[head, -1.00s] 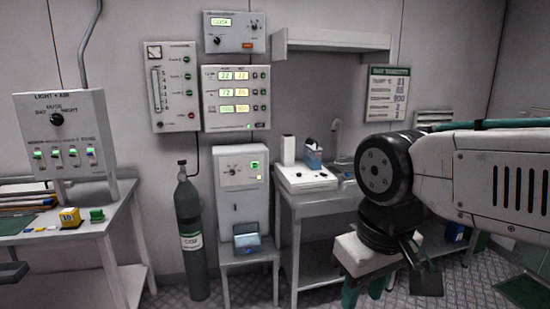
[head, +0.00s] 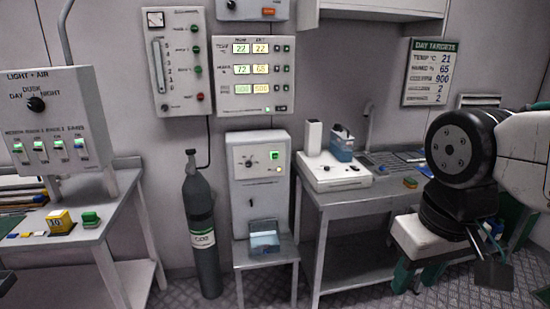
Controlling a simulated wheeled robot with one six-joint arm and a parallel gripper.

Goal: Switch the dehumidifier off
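A white floor-standing cabinet (head: 247,208), which looks like the dehumidifier, stands against the back wall on a small grey stand. Its upper panel has a dark rotary knob (head: 249,163), a lit green switch or lamp (head: 273,156) and a small pale yellow light below that. A blue-grey container (head: 264,243) sits at its front foot. The panel's lettering is too small to read. My gripper (head: 494,270) hangs at the right, far from the cabinet, partly hidden by my wrist; its fingers are not clear enough to judge.
A grey gas cylinder (head: 203,230) stands just left of the cabinet. A steel bench (head: 335,200) with a white instrument (head: 334,175) stands to its right. Wall readouts (head: 254,75) hang above. The floor in front shows little.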

